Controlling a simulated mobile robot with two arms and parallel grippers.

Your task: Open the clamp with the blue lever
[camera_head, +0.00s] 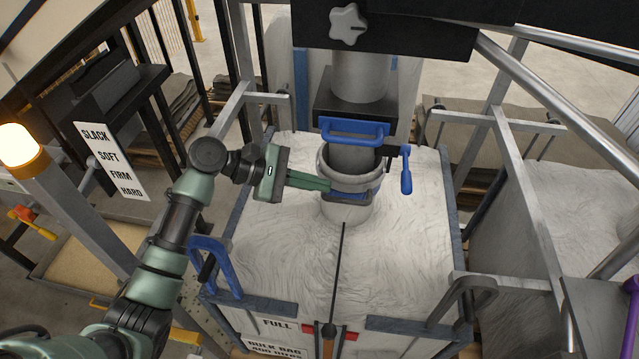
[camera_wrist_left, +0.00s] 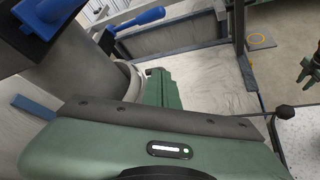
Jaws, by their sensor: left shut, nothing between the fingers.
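The clamp (camera_head: 352,196), a ring with a blue band, sits around the grey spout over the white bulk bag. Its blue lever (camera_head: 406,176) hangs at the right of the spout, its grip pointing down. In the left wrist view the blue lever (camera_wrist_left: 138,20) shows beyond the spout. My left gripper (camera_head: 325,185) is shut and empty, its fingers reaching in from the left to the clamp's left side. In the left wrist view its fingers (camera_wrist_left: 160,82) lie beside the spout; I cannot tell whether they touch it. The lever is apart from the gripper.
A blue handle bar (camera_head: 352,134) sticks out above the clamp. The bulk bag (camera_head: 280,235) fills the frame below. Another blue handle (camera_head: 215,262) stands at the frame's front left. Grey rails (camera_head: 522,185) flank the right. Free space lies above the bag, right of the spout.

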